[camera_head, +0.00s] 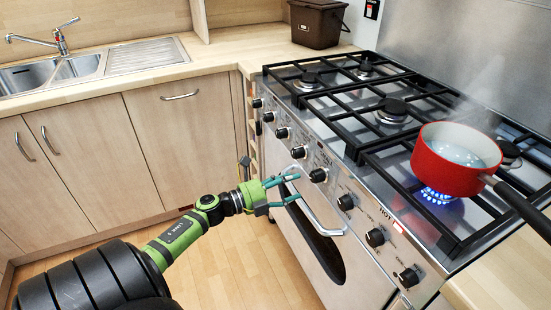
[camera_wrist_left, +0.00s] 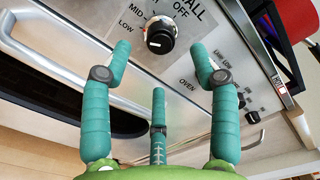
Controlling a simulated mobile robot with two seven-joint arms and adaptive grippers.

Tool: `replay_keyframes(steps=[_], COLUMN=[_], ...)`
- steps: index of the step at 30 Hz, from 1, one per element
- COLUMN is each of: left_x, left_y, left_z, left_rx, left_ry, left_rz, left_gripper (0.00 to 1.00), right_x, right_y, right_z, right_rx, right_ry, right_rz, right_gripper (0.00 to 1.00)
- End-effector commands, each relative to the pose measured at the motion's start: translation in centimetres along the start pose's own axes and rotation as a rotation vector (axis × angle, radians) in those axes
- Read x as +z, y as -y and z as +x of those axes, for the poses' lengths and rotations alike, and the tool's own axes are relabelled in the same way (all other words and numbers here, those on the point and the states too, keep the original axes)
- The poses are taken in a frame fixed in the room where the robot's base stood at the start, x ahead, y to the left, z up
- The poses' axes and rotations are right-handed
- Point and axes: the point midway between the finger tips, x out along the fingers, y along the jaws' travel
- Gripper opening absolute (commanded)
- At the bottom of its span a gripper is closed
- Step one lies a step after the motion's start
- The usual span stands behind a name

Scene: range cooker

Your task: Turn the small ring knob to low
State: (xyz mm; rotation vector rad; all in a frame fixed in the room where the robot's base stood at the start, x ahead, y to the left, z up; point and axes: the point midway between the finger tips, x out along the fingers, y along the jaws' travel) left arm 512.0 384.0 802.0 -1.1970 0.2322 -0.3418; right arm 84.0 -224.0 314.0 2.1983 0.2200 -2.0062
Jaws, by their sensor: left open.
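The small ring knob (camera_wrist_left: 160,38) is black and sits on the cooker's steel front panel. In the left wrist view, labels OFF, MID and LOW stand around it, under a word partly cut off, ending in "ALL". I cannot tell its exact setting. In the head view it appears to be the knob (camera_head: 318,175) just beyond my left fingertips. My left gripper (camera_head: 297,187) is open, its teal fingers pointing at the panel. In the left wrist view, the open gripper (camera_wrist_left: 160,60) has fingers on both sides below the knob, apparently not touching it. My right gripper is out of view.
A red pot (camera_head: 455,160) of steaming water stands over a lit blue flame (camera_head: 437,195), its black handle (camera_head: 522,212) pointing front right. Other knobs (camera_head: 346,201) line the panel on both sides. A curved oven handle (camera_head: 318,218) runs below my fingers. The floor (camera_head: 245,265) is clear.

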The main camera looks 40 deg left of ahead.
Motion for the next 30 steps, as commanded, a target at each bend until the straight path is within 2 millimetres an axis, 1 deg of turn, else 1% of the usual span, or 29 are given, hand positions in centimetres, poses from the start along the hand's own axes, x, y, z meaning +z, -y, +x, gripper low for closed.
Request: replay_keyframes(steps=[1, 3, 6, 9, 13, 27, 29, 30], left_x=[-0.1, -0.1, 0.0, 0.1, 0.1, 0.1, 0.1, 0.0], left_y=[-0.1, -0.1, 0.0, 0.1, 0.1, 0.1, -0.1, -0.5], left_z=[-1.1, -2.2, -3.5, -4.2, -4.5, -4.5, -4.5, -4.6], left_rx=[0.003, 0.002, 0.000, 0.000, -0.002, -0.002, 0.002, 0.010], left_ry=[-0.002, -0.001, -0.001, 0.001, 0.001, 0.001, 0.004, 0.014], left_rz=[0.000, 0.001, 0.001, 0.001, 0.001, 0.001, -0.007, -0.027], left_gripper=[0.61, 0.61, 0.61, 0.61, 0.61, 0.61, 0.61, 0.61], right_x=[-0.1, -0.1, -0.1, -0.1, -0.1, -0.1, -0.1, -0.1], right_y=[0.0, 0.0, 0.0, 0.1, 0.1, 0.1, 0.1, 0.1], right_z=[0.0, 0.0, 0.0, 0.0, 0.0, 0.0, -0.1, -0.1], right_rx=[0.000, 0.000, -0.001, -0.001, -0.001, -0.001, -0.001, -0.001], right_ry=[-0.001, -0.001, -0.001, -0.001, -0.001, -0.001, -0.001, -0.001], right_rz=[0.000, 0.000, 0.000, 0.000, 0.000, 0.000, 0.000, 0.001], right_gripper=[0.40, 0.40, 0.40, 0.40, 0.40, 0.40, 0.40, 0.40])
